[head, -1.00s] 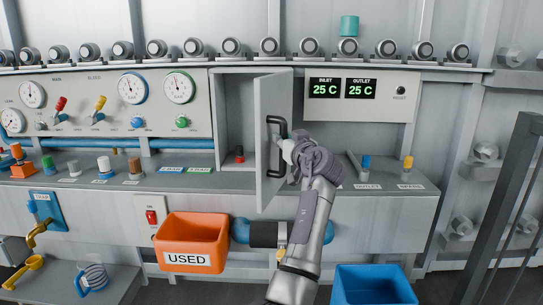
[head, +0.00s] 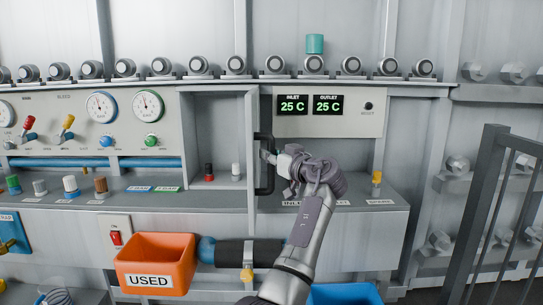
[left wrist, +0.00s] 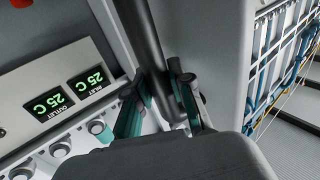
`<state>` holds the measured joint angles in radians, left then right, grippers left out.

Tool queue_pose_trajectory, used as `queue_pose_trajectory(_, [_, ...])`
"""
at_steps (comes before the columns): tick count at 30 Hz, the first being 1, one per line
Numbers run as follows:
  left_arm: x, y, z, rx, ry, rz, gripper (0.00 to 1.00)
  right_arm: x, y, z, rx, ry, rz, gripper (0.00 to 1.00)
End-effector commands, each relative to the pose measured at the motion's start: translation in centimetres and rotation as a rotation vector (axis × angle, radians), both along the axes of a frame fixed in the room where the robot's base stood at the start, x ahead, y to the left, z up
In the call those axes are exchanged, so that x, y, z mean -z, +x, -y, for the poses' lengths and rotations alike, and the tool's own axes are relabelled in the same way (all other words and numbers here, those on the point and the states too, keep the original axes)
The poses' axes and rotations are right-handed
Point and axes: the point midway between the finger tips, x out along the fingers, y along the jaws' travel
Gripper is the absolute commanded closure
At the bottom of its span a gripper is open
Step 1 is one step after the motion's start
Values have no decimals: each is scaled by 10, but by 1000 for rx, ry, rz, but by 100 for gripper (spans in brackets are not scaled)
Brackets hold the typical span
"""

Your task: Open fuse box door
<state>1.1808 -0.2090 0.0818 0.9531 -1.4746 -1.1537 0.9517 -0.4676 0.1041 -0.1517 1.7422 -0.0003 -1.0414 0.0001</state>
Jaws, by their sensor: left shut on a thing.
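The fuse box (head: 216,134) is a grey cabinet in the wall panel, and its inside shows in the head view. Its door (head: 252,150) stands open, swung out at the right and seen nearly edge-on. A black bar handle (head: 265,186) is on the door's right-hand side. My left gripper (head: 270,155) is shut on the handle. In the left wrist view the handle (left wrist: 143,38) runs between the two fingers (left wrist: 162,105), with the door (left wrist: 215,60) to the right. A red-and-black fuse (head: 209,172) and a white one (head: 236,171) stand inside. My right gripper is out of view.
Right of the door is a panel with two green 25 C displays (head: 310,104). An orange USED bin (head: 155,263) hangs below left, and a blue bin (head: 345,294) is at the bottom. A dark railing (head: 490,200) stands at the right.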

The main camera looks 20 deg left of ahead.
Motion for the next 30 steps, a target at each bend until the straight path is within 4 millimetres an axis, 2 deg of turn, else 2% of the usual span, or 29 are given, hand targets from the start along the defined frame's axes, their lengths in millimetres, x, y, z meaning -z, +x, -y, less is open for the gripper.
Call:
queue_pose_trajectory(10, [0,0,0,2,-1,0,100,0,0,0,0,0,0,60])
queue_pose_trajectory(11, [0,0,0,2,-1,0,76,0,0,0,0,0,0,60])
queue_pose_trajectory(15, [0,0,0,1,-1,0,52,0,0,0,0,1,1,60])
queue_pose_trajectory(25, [0,-1,2,1,-1,0,52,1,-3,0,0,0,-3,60])
queue_pose_trajectory(30, [1,-12,21,4,-3,1,52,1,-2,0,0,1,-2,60])
